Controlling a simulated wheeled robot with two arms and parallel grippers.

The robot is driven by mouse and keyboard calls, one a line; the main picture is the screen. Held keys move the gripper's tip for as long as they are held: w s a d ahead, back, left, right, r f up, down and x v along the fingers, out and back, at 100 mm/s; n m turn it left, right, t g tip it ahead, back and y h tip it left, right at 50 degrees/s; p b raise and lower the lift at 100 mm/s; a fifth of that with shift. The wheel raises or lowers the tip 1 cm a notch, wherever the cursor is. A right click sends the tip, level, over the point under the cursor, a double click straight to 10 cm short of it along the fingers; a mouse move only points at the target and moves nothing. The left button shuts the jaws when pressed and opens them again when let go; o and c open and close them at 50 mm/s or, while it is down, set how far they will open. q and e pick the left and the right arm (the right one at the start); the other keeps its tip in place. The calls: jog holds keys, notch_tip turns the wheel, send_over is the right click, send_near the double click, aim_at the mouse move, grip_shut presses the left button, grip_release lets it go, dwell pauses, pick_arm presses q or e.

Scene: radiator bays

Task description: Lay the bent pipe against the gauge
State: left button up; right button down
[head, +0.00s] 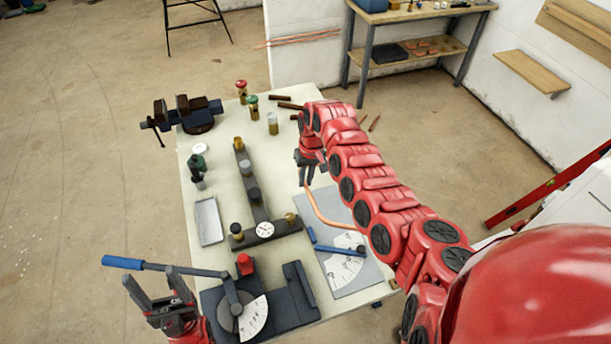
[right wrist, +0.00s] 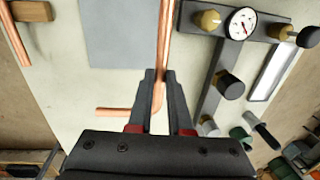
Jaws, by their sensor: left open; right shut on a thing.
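The bent copper pipe (head: 322,210) is in my right gripper (head: 311,180), above the table's right side. In the right wrist view the gripper (right wrist: 158,76) is shut on the pipe (right wrist: 165,35) near its bend, with a short leg pointing left. In the head view its long leg reaches toward the angle gauge board (head: 358,274), with a white scale and blue arm; contact cannot be told. A grey plate, probably this board, shows in the right wrist view (right wrist: 115,32). My left gripper (head: 156,290) is open and empty beside the bender's blue-handled lever (head: 165,267).
The pipe bender (head: 290,305) stands at the table's near edge. A dark fixture with a round dial (head: 264,229) lies mid-table, left of the board. A tray (head: 208,222), a vise (head: 195,115) and several small canisters occupy the left and back.

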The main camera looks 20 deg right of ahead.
jog(key=shift+f+b, duration=2.1)
jog(key=shift+f, duration=1.2)
jog(key=shift+h+p, duration=0.3)
jog(key=shift+p, duration=0.15)
jog(key=shift+f, duration=0.1)
jog(key=shift+s+p, duration=0.1)
jog(key=shift+p, duration=0.35)
jog(key=shift+f+b, duration=0.35)
jog(key=shift+f, duration=0.35)
jog(key=shift+f+b, duration=0.1)
jog(key=shift+b, duration=0.25)
jog(key=shift+a, duration=0.1)
